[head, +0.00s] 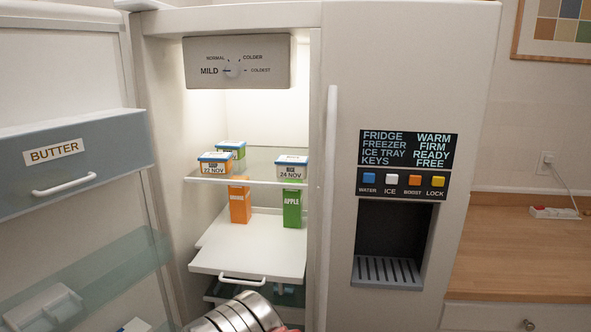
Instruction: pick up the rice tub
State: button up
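The rice tub (291,168) is a small tub with a blue lid and a white label that seems to read "RICE 24 NOV". It stands upright on the right side of the fridge's upper glass shelf (250,182). Its front is unobstructed. A silver banded part of my arm shows at the bottom edge, below the shelves.
An orange-banded tub (215,164) and a green-banded tub (232,149) stand left on the same shelf. Orange (239,203) and green apple (291,208) cartons stand below. The open door with its butter compartment (70,165) is left; the closed freezer door (410,70) is right.

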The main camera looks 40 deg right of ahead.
aim_at(291, 167)
jog(key=z, duration=0.35)
jog(key=i, duration=1)
jog(key=z, duration=0.1)
